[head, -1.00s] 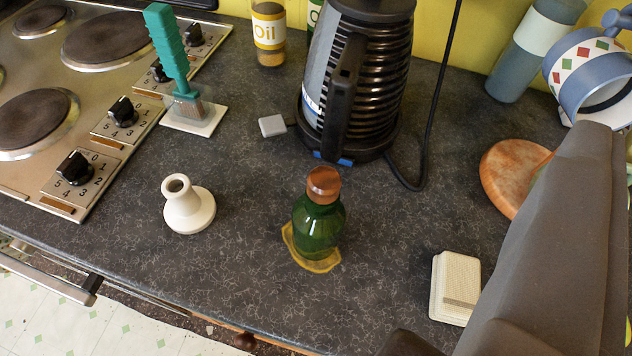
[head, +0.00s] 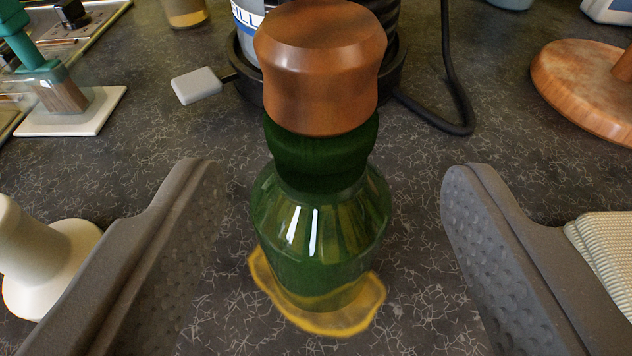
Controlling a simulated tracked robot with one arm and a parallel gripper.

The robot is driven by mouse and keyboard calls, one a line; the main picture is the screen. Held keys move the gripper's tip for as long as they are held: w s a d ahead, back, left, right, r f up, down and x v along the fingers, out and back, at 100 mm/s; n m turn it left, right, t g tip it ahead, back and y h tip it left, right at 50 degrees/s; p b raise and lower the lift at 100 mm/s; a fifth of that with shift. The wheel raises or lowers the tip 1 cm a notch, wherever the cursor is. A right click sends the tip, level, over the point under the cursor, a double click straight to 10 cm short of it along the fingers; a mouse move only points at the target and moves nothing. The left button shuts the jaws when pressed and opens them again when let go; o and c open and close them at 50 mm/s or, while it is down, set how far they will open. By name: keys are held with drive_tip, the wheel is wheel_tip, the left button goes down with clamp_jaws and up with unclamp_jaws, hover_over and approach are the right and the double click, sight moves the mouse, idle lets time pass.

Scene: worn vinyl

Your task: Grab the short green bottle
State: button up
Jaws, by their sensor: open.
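The short green bottle (head: 318,225) stands upright in the middle of the head view. It has a brown wooden-looking cap (head: 318,70). It stands on a flat yellow patch (head: 345,318) on the dark worktop. My gripper (head: 333,205) is open. One finger is to the left of the bottle and one to the right, with a gap on both sides. Neither finger touches the bottle.
A white candlestick-like piece (head: 45,255) is by the left finger, and a cream ribbed block (head: 605,245) is partly behind the right one. A black kettle base (head: 400,55) with a cord (head: 455,100) is behind the bottle. A round wooden board (head: 575,85) lies at right.

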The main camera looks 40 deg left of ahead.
drive_tip(key=shift+b+x, duration=0.45)
drive_tip(key=shift+x, duration=3.05)
drive_tip(key=shift+s+a, duration=0.15)
drive_tip(key=shift+f, duration=0.1)
clamp_jaws()
